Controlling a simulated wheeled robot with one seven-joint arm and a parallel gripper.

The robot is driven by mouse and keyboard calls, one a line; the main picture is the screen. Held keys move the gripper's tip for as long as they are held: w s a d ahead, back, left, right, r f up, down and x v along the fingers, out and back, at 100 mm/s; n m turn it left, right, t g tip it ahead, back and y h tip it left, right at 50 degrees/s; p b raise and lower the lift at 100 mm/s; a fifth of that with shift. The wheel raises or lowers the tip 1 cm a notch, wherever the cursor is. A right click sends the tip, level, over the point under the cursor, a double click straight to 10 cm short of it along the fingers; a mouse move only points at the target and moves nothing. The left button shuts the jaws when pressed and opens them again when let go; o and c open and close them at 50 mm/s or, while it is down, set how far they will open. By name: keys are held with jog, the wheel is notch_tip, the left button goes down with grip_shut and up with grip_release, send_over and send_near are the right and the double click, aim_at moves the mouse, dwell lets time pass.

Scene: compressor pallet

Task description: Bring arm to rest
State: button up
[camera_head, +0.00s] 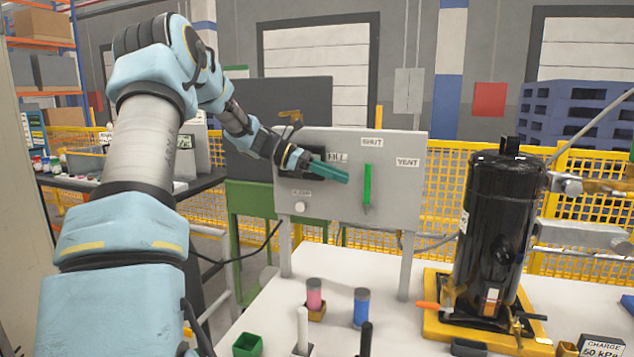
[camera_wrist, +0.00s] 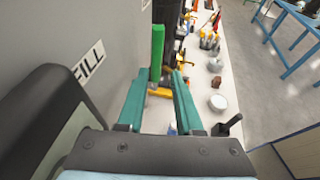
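My gripper (camera_head: 345,174) is in front of the grey valve panel (camera_head: 400,213), by the FILL label (camera_head: 337,157). In the wrist view its two teal fingers (camera_wrist: 163,78) stand apart with nothing between them. The green lever (camera_head: 367,186) stands upright on the panel, below the SHUT label (camera_head: 372,142), with VENT to its right. In the wrist view the lever (camera_wrist: 157,50) is just beyond the fingertips, apart from them as far as I can tell. My arm is stretched forward from the left of the head view.
A black compressor (camera_head: 497,235) stands on a yellow pallet (camera_head: 445,328) at right. A pink cylinder (camera_head: 314,294), a blue cylinder (camera_head: 361,306) and a small green box (camera_head: 247,345) are on the white table (camera_head: 405,335). A display (camera_head: 602,347) reads CHARGE 50 kPa. Yellow fencing stands behind.

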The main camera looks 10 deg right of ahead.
jog(key=s+a+f+m+t+y, duration=0.3)
jog(key=s+a+f+m+y, duration=0.3)
jog(key=s+a, duration=0.5)
jog(key=s+a+f+m+t+y, duration=0.3)
jog(key=s+a+f+m+y, duration=0.4)
jog(key=s+a, duration=0.4)
jog(key=a+f+m, duration=0.1)
jog(key=a+m, duration=0.1)
jog(key=a, duration=0.1)
jog(key=shift+s+f, duration=0.3)
jog(key=shift+s, duration=0.1)
